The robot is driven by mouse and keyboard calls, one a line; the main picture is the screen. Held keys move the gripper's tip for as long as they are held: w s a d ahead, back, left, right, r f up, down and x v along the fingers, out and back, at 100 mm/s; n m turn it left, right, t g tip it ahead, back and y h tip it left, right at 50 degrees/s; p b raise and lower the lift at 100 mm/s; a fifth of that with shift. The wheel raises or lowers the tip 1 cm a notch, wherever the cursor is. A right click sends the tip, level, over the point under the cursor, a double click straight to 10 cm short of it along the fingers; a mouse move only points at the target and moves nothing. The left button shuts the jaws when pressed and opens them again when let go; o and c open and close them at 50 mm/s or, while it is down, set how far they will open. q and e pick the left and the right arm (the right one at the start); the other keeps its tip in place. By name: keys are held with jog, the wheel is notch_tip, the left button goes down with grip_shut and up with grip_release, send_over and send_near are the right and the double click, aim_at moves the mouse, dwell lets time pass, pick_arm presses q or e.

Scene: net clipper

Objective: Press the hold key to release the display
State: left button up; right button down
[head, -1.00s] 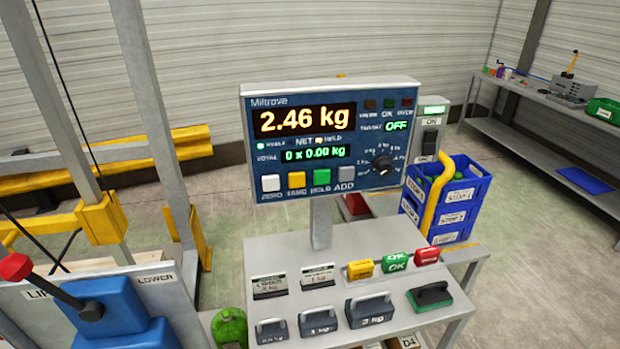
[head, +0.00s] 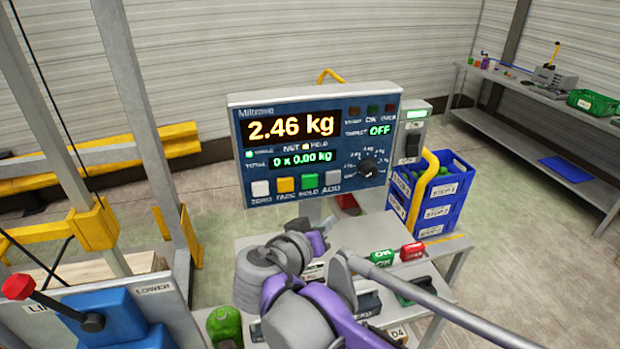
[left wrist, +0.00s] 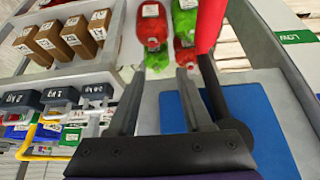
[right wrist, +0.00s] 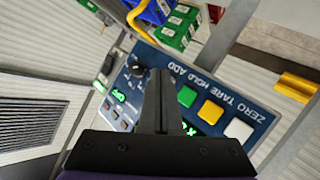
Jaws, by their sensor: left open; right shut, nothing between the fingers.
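The weighing indicator (head: 318,150) stands on a post above a grey bench, its display (head: 290,128) reading 2.46 kg. A small amber lamp by the word HOLD is lit. The green HOLD key (head: 309,182) sits between the yellow TARE key (head: 285,185) and the grey ADD key (head: 333,178). My right gripper (head: 324,226) is shut and empty, below the key row and apart from it. In the right wrist view, its fingers (right wrist: 161,78) point at the panel beside the green HOLD key (right wrist: 187,97), hiding ADD. My left gripper (left wrist: 158,82) is open and empty.
A blue box with a red-knobbed lever (head: 60,305) stands at front left. Blue crates (head: 440,190) stand behind the bench at right. Green and red blocks (head: 412,251) lie on the bench.

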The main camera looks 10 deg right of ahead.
aim_at(310, 181)
jog(key=shift+w+a+r, duration=0.3)
jog(key=shift+r, duration=0.3)
jog(key=w, duration=0.9)
jog(key=shift+a+b, duration=0.15)
jog(key=shift+b, duration=0.2)
jog(key=shift+s, duration=0.15)
dwell(1.4)
